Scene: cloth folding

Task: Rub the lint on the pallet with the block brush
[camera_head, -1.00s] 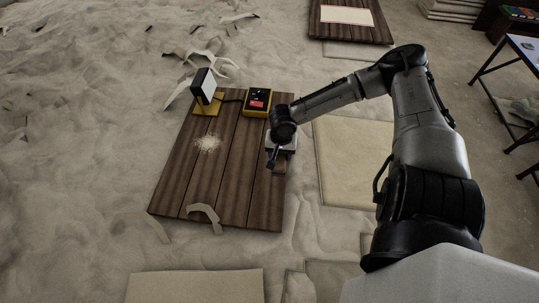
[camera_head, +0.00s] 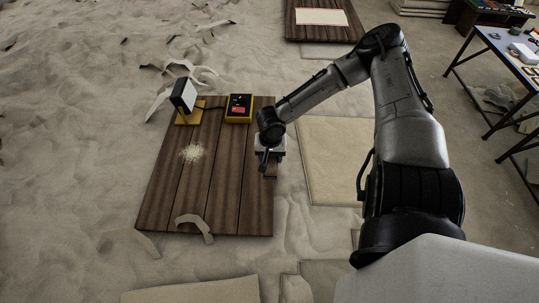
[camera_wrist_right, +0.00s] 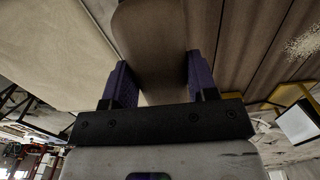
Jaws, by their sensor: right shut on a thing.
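The pallet (camera_head: 225,195) is a panel of dark brown planks lying on the sand. The lint (camera_head: 192,153) is a pale, fuzzy patch on its left-middle part; it also shows at the upper right of the right wrist view (camera_wrist_right: 304,43). My right gripper (camera_head: 268,163) is over the pallet's right edge, to the right of the lint and apart from it. In the right wrist view its purple fingers (camera_wrist_right: 160,78) are shut on the brown block brush (camera_wrist_right: 152,35). The brush's underside is hidden, so I cannot tell whether it touches the planks. My left gripper is out of view.
A lamp (camera_head: 184,95) on a yellow stand and a yellow-black box (camera_head: 239,108) stand at the pallet's far edge. A curved pale scrap (camera_head: 195,226) lies at its near edge. A beige slab (camera_head: 335,160) lies to the right. The planks between brush and lint are clear.

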